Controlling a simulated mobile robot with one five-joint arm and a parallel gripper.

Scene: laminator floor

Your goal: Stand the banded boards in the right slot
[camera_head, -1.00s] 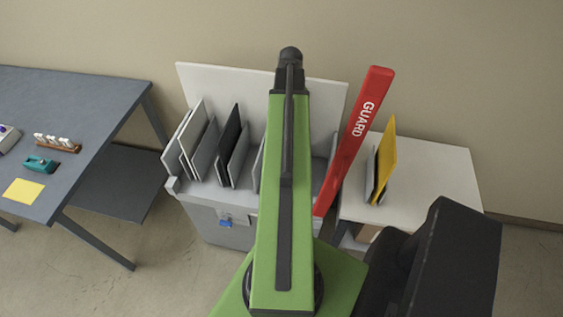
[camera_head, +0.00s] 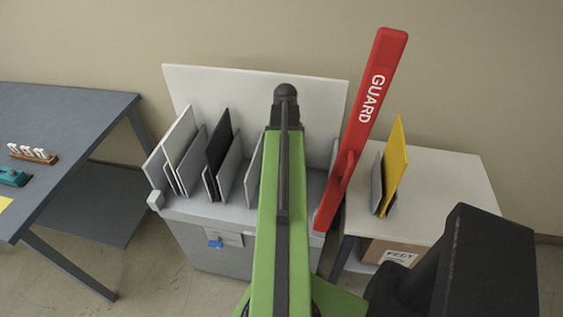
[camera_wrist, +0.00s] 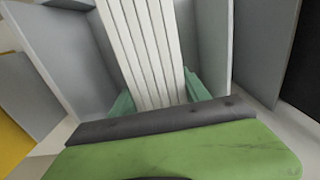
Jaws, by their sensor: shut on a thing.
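In the wrist view, a stack of white banded boards (camera_wrist: 148,50) stands between the two teal fingertips of my gripper (camera_wrist: 160,98), which is shut on it. Grey divider panels stand on both sides of the stack, one at the left (camera_wrist: 62,50) and one at the right (camera_wrist: 212,45). Whether the stack's lower edge rests on anything cannot be told. In the head view, my green arm hides the gripper, the boards and part of the right side of the grey slotted rack (camera_head: 190,207).
A red GUARD bar (camera_head: 362,125) rises at the rack's right end. Left slots hold a white board (camera_head: 180,135) and a black board (camera_head: 218,140). A yellow board (camera_head: 396,165) stands in a holder on the white side table (camera_head: 450,185). A grey workbench (camera_head: 75,125) is at left.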

